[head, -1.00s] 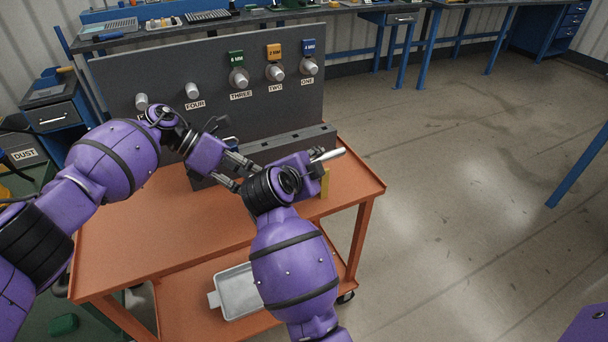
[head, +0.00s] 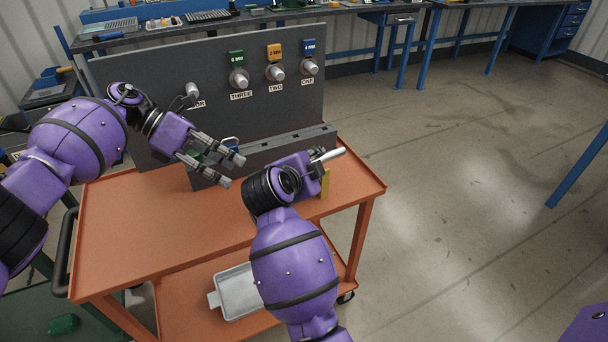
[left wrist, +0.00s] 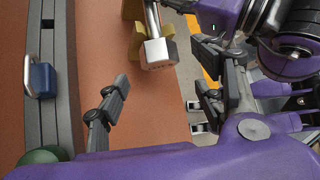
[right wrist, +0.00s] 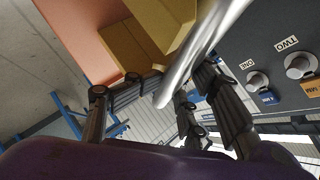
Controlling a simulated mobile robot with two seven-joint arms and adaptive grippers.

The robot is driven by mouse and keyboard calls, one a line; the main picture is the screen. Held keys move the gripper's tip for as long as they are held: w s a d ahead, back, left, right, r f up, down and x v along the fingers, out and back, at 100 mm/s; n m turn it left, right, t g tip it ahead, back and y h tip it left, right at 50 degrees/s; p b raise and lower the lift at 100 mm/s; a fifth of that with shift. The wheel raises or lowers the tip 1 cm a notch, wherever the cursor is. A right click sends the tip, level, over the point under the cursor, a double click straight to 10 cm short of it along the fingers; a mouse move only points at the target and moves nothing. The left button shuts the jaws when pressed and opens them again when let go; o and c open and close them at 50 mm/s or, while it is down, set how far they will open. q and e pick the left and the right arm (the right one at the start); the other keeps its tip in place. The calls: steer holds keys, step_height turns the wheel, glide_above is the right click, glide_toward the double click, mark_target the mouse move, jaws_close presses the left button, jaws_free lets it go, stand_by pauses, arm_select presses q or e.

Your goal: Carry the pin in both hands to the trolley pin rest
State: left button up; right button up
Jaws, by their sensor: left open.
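The pin is a bright silver bar; one end (head: 329,155) sticks out past my right gripper in the head view. In the left wrist view, its thick head (left wrist: 159,51) lies over a yellow rest (left wrist: 136,42). A yellow rest part also shows in the head view (head: 325,184). My right gripper (right wrist: 182,78) has its fingers on either side of the pin's shaft (right wrist: 200,55) and looks shut on it. My left gripper (head: 231,171) is open and empty, to the left of the pin and apart from it.
The orange trolley (head: 180,235) carries a grey panel (head: 150,85) with labelled couplers and a grey rail (head: 285,147) below. A blue padlock-like piece (left wrist: 41,80) is on the rail. A silver tray (head: 238,292) is on the lower shelf. The trolley top's front left is clear.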

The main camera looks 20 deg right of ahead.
steer(key=o, duration=0.5)
steer(key=shift+s+d+f, duration=0.1)
steer(key=shift+d+f, duration=0.05)
steer(key=shift+d, duration=0.2)
steer(key=shift+o, duration=1.4)
steer(key=shift+s, duration=0.1)
steer(key=shift+a+r, duration=0.2)
steer(key=shift+a, duration=0.05)
steer(key=v, duration=1.1)
steer(key=shift+a+r, duration=0.2)
steer(key=shift+a, duration=0.25)
steer(key=shift+s, duration=0.3)
